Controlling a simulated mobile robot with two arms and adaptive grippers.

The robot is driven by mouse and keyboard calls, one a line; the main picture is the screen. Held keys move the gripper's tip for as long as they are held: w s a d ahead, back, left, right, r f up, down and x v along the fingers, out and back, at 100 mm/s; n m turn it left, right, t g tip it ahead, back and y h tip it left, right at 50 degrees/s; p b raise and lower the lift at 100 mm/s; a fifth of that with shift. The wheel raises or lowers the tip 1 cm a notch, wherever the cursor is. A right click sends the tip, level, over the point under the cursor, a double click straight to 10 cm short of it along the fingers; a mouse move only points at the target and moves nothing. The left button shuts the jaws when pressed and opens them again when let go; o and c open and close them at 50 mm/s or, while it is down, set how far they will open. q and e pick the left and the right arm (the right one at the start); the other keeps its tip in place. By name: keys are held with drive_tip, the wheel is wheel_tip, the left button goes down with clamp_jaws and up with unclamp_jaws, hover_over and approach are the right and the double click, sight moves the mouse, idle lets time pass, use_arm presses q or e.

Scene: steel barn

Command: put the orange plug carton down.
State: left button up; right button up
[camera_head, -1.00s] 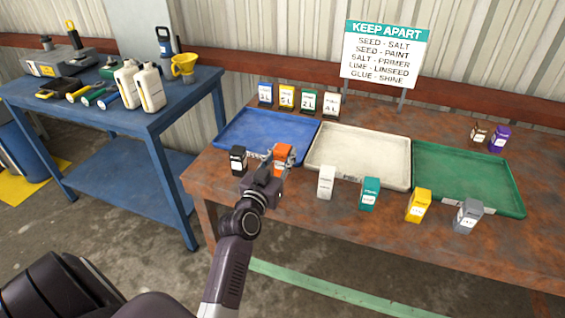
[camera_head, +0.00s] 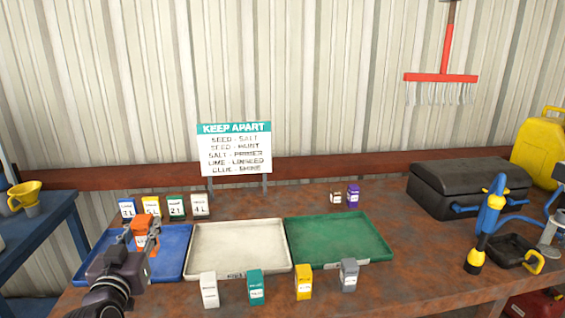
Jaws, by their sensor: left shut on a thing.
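The orange plug carton (camera_head: 140,228) is upright in the fingers of my left gripper (camera_head: 141,237), which is shut on it. The carton shows in front of the blue tray (camera_head: 174,266), near its left part. I cannot tell how far it is above the tray. My left gripper and wrist hide part of the carton and the tray's front left corner. My right gripper is not in view.
A white tray (camera_head: 238,272) and a green tray (camera_head: 345,257) look empty. White (camera_head: 209,296), teal (camera_head: 256,292), yellow (camera_head: 303,286) and grey (camera_head: 348,279) cartons stand along their front. A "KEEP APART" sign (camera_head: 235,155) stands behind. A black case (camera_head: 468,190) is at right.

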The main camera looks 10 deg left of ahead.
use_arm(q)
drive_tip(key=s+d+f+m+h, duration=0.2)
drive_tip(key=s+d+f, duration=0.9)
drive_tip(key=s, duration=0.1)
drive_tip(key=s+d+f+h, duration=0.1)
drive_tip(key=s+d, duration=0.3)
drive_tip(key=s, duration=0.2)
drive_tip(key=s+d+h, duration=0.1)
drive_tip(key=s+d, duration=0.2)
drive_tip(key=s, duration=0.3)
drive_tip(key=w+a+r+y, duration=0.25)
drive_tip(key=w+a, duration=0.65)
drive_tip(key=w, duration=0.6)
drive_tip(key=w+a+r+n, duration=0.1)
drive_tip(key=w+a+r, duration=0.3)
drive_tip(key=r, duration=0.1)
drive_tip(key=w+a+r+n+y, duration=0.1)
drive_tip(key=w+a+r, duration=0.4)
drive_tip(key=shift+w+a+r+y, duration=0.15)
drive_tip(key=shift+w+a+y, duration=0.1)
drive_tip(key=shift+a, duration=0.05)
wheel_tip(320, 180, down, 20)
drive_tip(key=shift+r+b, duration=0.15)
drive_tip(key=shift+b, duration=0.5)
